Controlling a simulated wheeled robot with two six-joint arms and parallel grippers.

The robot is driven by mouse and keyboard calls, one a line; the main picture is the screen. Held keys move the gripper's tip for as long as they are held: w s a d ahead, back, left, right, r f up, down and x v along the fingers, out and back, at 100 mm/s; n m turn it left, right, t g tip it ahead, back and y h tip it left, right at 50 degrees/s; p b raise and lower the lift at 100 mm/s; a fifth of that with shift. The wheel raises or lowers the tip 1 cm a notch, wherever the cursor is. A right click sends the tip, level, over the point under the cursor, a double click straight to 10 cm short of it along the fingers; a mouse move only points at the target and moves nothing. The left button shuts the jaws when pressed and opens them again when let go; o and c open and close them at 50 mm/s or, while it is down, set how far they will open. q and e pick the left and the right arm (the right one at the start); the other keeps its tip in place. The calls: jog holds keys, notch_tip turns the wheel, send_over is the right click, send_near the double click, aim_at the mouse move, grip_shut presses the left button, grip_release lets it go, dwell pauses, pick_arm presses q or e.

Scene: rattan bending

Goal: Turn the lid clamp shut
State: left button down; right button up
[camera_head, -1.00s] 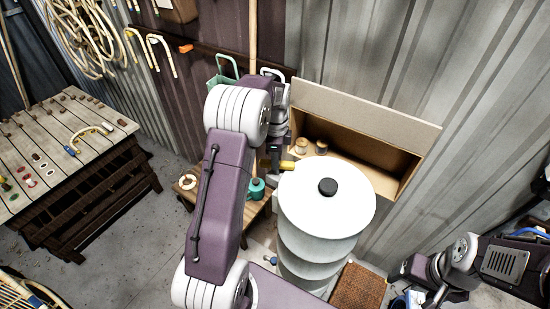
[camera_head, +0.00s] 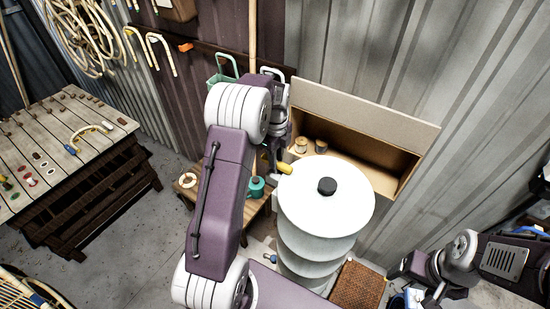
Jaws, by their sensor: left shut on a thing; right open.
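A white ribbed drum with a round white lid (camera_head: 326,210) and black knob (camera_head: 327,186) stands right of centre. The lid clamp's yellow handle (camera_head: 285,168) sticks out at the lid's upper left rim. My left gripper (camera_head: 272,161) is at this handle, shut on it, pointing down; its fingers are small and partly hidden by my arm. The rest of the clamp is too small to make out. My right gripper (camera_head: 432,299) is low at the right, away from the drum, open and empty.
An open cardboard box (camera_head: 365,160) with small spools stands behind the drum. A small wooden stool (camera_head: 255,207) with a teal can is left of it, beside my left arm. A slatted workbench (camera_head: 60,135) stands at the left, with clear floor between.

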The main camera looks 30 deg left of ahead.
aim_at(278, 162)
pick_arm(q)
jog(key=shift+s+d+f, duration=0.15)
jog(key=shift+f, duration=0.05)
jog(key=c, duration=1.2)
grip_release()
jog(key=shift+d+r, duration=0.1)
jog(key=shift+d, duration=0.05)
notch_tip(278, 162, up, 9)
jog(key=b, duration=0.1)
